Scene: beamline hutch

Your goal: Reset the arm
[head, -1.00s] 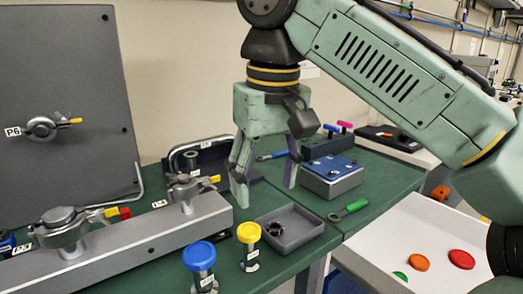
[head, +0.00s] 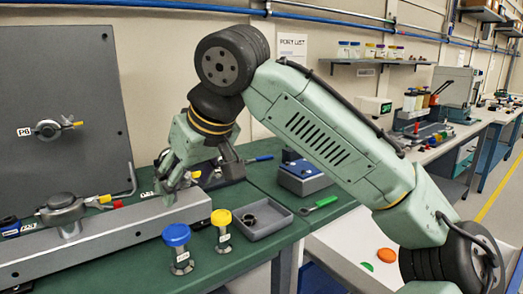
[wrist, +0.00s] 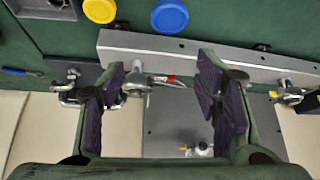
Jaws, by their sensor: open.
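My arm reaches left over the green bench in the head view. My gripper (head: 199,175) is tilted, its fingers spread apart over the right part of the long grey rail (head: 110,238). In the wrist view my gripper (wrist: 165,78) has purple-padded fingers with nothing held between them. A clamp with a red-tipped lever (wrist: 138,82) shows beyond and between the fingers, on the rail's edge. In the head view my gripper partly hides the rail's right clamp; the left clamp (head: 63,212) is in plain view.
A blue-capped post (head: 177,236) and a yellow-capped post (head: 222,220) stand in front of the rail. A grey tray (head: 277,228), a green-handled tool (head: 322,203) and a blue-topped box (head: 303,177) lie to the right. An upright panel (head: 62,100) stands behind the rail.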

